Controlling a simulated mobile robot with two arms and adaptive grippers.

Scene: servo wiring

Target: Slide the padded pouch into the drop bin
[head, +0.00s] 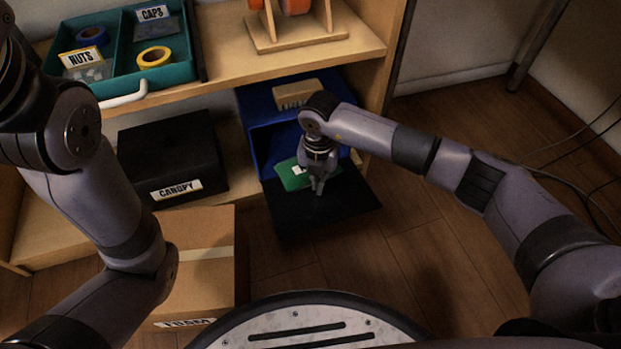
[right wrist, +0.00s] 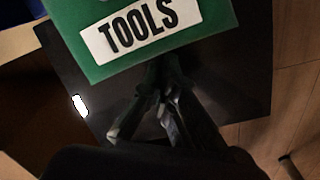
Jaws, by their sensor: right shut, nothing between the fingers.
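The green padded pouch (head: 289,173) lies at the mouth of the blue drop bin (head: 262,140), over the inner part of the bin's lowered black front flap (head: 335,212). In the right wrist view the pouch (right wrist: 215,45) fills the top, with a white TOOLS label. My right gripper (head: 317,188) points down over the flap at the pouch's near side. It is shut and empty, and it also shows in the right wrist view (right wrist: 160,95). I cannot tell whether its fingers touch the pouch. My left gripper is out of view; only its arm shows.
A tan block (head: 297,93) sits on top of the bin. A black CANOPY box (head: 172,158) stands to its left, and a cardboard box (head: 207,265) stands in front. A teal tray (head: 117,62) sits on the upper shelf (head: 225,65). Wood floor to the right is open.

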